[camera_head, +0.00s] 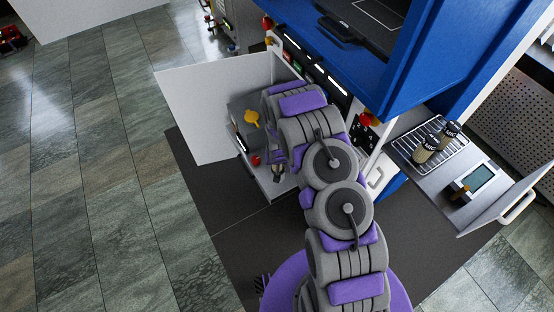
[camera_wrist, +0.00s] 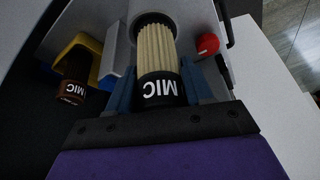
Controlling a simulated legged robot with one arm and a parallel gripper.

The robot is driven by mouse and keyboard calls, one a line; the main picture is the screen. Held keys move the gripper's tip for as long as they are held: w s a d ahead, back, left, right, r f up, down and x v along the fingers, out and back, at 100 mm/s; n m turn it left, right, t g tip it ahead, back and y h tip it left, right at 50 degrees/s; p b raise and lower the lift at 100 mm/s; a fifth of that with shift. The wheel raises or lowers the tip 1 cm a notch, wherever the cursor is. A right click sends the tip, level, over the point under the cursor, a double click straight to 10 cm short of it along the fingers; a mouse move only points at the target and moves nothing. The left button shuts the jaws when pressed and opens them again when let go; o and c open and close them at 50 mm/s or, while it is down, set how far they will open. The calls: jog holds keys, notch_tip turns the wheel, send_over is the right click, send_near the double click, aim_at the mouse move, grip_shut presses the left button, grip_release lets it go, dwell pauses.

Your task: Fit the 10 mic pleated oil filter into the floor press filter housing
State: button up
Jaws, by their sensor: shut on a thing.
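My gripper (camera_wrist: 157,90) is shut on a pleated filter (camera_wrist: 155,45) with cream pleats and a black end cap lettered "MIC"; its number is not readable. The far end of the filter points into the grey round housing (camera_wrist: 192,18), and most of the pleats still show outside it. How deep the end sits cannot be told. In the head view my gripper (camera_head: 278,172) is low inside the open cabinet of the floor press, largely behind my arm, and the filter is not clearly visible there.
A brown-capped item (camera_wrist: 72,90) marked "MIC" sits under a yellow part at left. A red knob (camera_wrist: 208,44) is close on the right. The open white door (camera_head: 215,115) bounds the cabinet.

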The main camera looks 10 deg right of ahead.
jog(key=shift+f+b, duration=0.75)
jog(key=shift+f, duration=1.15)
jog(key=o, duration=1.1)
jog(key=p+v, duration=0.3)
jog(key=v, duration=1.4)
jog(key=shift+s, duration=0.1)
jog(key=shift+r, duration=0.15)
